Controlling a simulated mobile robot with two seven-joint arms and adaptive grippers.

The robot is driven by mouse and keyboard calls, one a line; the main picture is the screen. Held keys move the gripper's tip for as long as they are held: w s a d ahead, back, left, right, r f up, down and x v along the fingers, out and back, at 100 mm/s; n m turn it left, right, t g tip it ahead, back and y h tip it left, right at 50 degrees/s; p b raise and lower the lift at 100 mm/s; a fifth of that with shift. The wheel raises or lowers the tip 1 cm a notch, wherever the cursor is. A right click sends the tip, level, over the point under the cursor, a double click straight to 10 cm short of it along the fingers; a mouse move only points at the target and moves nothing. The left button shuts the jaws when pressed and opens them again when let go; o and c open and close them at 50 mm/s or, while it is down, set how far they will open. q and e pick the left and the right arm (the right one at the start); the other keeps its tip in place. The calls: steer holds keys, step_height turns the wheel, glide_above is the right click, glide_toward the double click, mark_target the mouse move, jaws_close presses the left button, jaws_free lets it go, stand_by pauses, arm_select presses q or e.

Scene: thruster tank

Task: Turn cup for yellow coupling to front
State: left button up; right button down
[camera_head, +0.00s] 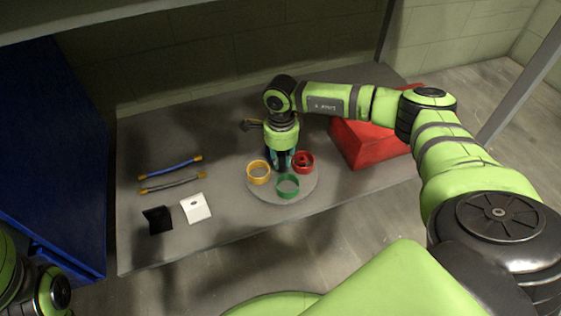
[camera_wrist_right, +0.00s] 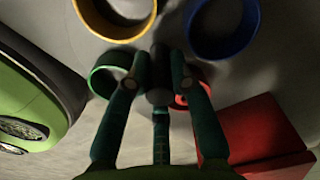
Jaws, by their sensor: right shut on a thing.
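A round grey turntable (camera_head: 262,190) lies on the table. The yellow cup (camera_head: 249,177) is at its left, the green cup (camera_head: 288,193) at its front and the red cup (camera_head: 310,163) at its right, with something dark inside. In the right wrist view, the yellow cup (camera_wrist_right: 86,20) is at top left and a blue cup (camera_wrist_right: 250,40) at top right; my gripper mostly hides the blue one in the head view. My right gripper (camera_head: 281,163) points down among the cups. Its fingers (camera_wrist_right: 158,82) are shut on a dark central post, mostly hidden. My left gripper is out of view.
On the table (camera_head: 230,130), a blue cable (camera_head: 170,168) and a grey cable (camera_head: 172,184) lie left, with a white plate (camera_head: 196,208) and a black piece (camera_head: 157,219) nearer. A red box (camera_head: 365,143) stands right of the turntable. A blue cabinet (camera_head: 50,140) stands at the left.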

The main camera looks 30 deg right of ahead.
steer(key=shift+n, duration=1.2)
steer(key=n, duration=0.3)
steer(key=shift+n, duration=0.3)
steer(key=n, duration=0.3)
steer(key=shift+b, duration=0.35)
